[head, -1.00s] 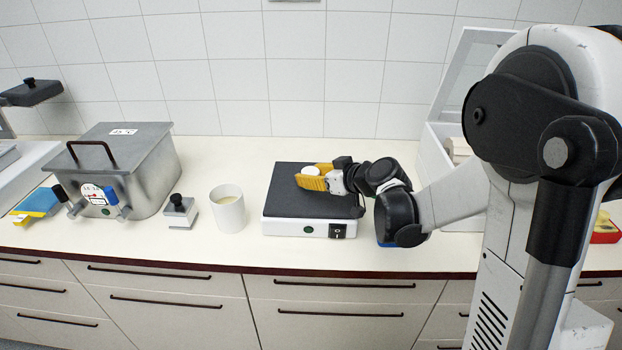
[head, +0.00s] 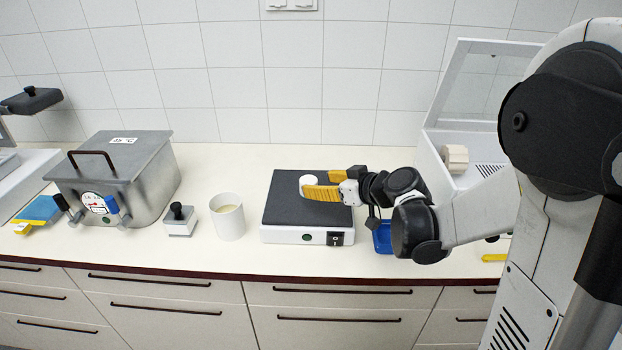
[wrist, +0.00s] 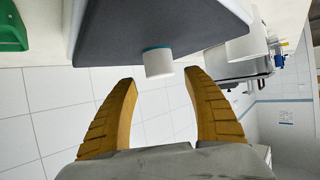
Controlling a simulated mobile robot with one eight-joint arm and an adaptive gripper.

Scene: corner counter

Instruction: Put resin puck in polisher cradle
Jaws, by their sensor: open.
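The resin puck appears to be the small white cylinder (head: 309,180) on the dark top of a hot-plate-like box (head: 283,207). In the wrist view the puck (wrist: 158,64) shows a teal band at its end against the dark plate. My gripper (head: 320,185) has yellow ribbed fingers, spread apart with nothing held. In the wrist view the open gripper (wrist: 161,77) has the puck between and just beyond its fingertips, with no clear contact. I cannot tell for sure which thing is the polisher cradle; a machine with a black head (head: 32,100) stands at the far left, partly cut off.
A steel bath (head: 150,185), a small black-knobbed block (head: 180,220) and a white cup (head: 228,218) stand left of the plate. A blue tray (head: 383,238) lies to its right. A white lidded box (head: 432,150) stands open behind my arm.

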